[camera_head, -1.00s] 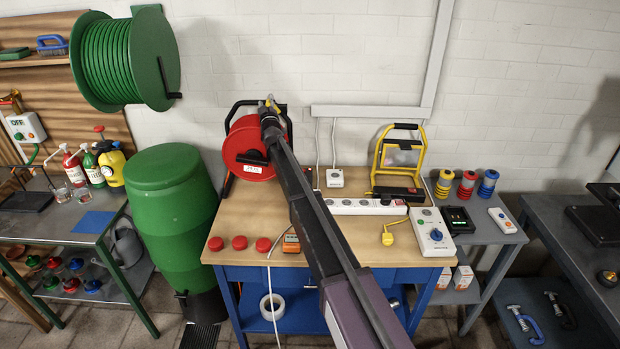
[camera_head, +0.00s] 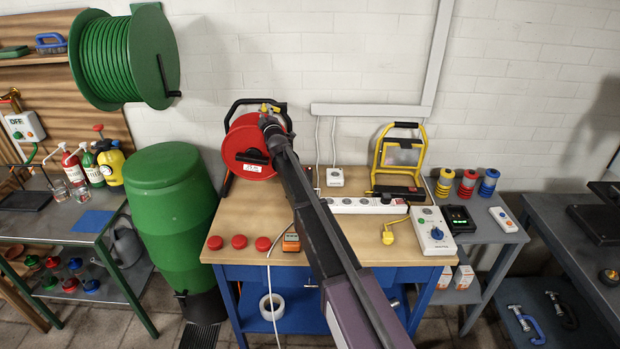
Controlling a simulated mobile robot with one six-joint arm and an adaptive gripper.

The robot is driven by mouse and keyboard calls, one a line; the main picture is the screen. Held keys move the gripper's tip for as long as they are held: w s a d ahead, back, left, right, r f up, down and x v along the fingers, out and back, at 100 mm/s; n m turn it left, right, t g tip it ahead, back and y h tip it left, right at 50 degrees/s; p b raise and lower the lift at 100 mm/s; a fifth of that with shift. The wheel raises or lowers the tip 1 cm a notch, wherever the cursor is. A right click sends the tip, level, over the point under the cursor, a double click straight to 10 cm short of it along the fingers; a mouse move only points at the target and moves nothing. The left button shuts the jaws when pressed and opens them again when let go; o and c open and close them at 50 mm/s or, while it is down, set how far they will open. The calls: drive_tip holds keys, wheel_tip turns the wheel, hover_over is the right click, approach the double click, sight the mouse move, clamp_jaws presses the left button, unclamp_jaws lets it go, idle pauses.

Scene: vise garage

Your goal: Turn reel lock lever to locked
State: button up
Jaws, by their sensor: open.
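The red cable reel (camera_head: 240,140) stands in its black frame at the back left of the wooden workbench (camera_head: 240,205). A dark bar and a white label sit on its face. My gripper (camera_head: 266,107) is at the upper right of the reel, by the top of the frame, with small yellow parts at its tip. My arm comes up across the bench from the lower right and hides the right side of the reel. The lock lever cannot be made out; whether the fingers touch anything there cannot be told.
A yellow work lamp (camera_head: 398,165), a white power strip (camera_head: 358,206) and a grey box with a blue knob (camera_head: 431,232) are right of my arm. Red caps (camera_head: 239,242) lie at the front left. A green barrel (camera_head: 173,220) stands left of the bench.

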drive_tip(key=b+v, duration=0.2)
drive_tip(key=v, duration=0.7)
drive_tip(key=s+d+f+m+g+h, duration=0.3)
drive_tip(key=s+d+f+m+g, duration=0.2)
drive_tip(key=s+d+f, duration=0.5)
drive_tip(key=shift+d+f+m+g+h+b, duration=0.4)
drive_tip(key=shift+d+f+g, duration=0.6)
drive_tip(key=shift+d+f, duration=0.55)
drive_tip(key=shift+s, duration=0.1)
drive_tip(key=s+d+f+m+g, duration=0.3)
drive_tip(key=s+d+g, duration=0.1)
drive_tip(key=s, duration=0.7)
drive_tip(key=s+d+f+m+g+h, duration=0.1)
drive_tip(key=s+d+f+m+g, duration=0.2)
drive_tip(key=s, duration=0.9)
drive_tip(key=s+d+f+m+g+h, duration=0.1)
drive_tip(key=s+d+f+m+g, duration=0.2)
drive_tip(key=s+d, duration=0.5)
drive_tip(key=s+f+g, duration=0.1)
drive_tip(key=s+g, duration=0.1)
drive_tip(key=s, duration=0.2)
drive_tip(key=shift+s+d+f+g, duration=0.25)
drive_tip(key=shift+g, duration=0.05)
drive_tip(key=shift+o, duration=0.2)
drive_tip(key=shift+s, duration=0.1)
